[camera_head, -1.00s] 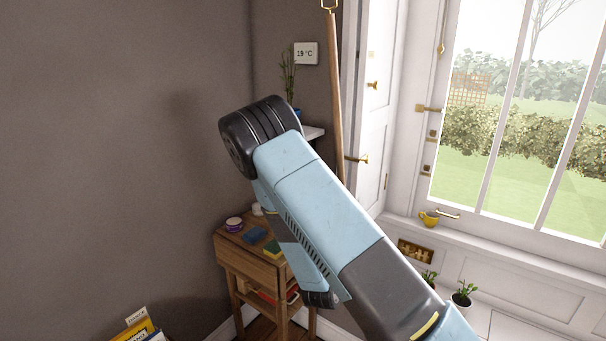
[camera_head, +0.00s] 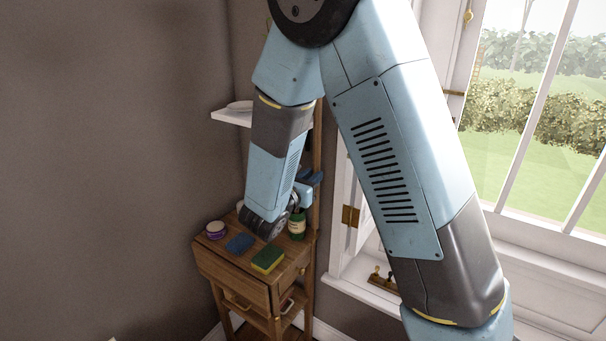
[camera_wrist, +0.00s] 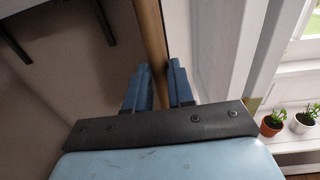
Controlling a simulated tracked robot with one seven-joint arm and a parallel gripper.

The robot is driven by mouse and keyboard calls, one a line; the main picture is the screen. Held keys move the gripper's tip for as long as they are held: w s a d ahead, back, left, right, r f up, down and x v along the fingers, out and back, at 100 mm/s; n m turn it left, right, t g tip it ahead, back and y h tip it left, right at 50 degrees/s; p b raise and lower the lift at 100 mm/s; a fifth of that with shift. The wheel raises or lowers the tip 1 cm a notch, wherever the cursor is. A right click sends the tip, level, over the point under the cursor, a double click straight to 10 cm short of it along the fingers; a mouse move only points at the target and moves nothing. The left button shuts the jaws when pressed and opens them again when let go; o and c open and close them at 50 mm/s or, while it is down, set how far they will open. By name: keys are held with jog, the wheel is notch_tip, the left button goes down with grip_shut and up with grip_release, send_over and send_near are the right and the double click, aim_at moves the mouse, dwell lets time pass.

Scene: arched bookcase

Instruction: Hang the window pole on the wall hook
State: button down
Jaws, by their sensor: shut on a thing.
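The window pole (camera_wrist: 150,35) is a long wooden rod that runs up between the two blue fingers of my gripper (camera_wrist: 160,70) in the wrist view. My gripper is shut on it. In the head view the pole (camera_head: 317,135) stands nearly upright beside my forearm, above the small wooden table, and my gripper's dark blue fingers (camera_head: 311,177) are at it. My arm hides part of the pole, and its top end is out of sight. I cannot make out the wall hook in either current view.
A wooden side table (camera_head: 235,265) holds a purple tub (camera_head: 216,230), a blue cloth (camera_head: 240,243), a green-yellow sponge (camera_head: 268,258) and a green bottle (camera_head: 297,226). A white shelf (camera_head: 230,117) is above it. A window (camera_head: 530,140) is on the right. Potted plants (camera_wrist: 271,123) stand on a white ledge.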

jog(key=x, duration=0.3)
jog(key=f+x, duration=0.1)
jog(key=x, duration=0.5)
jog(key=shift+f, duration=0.3)
dwell(1.2)
dwell(0.5)
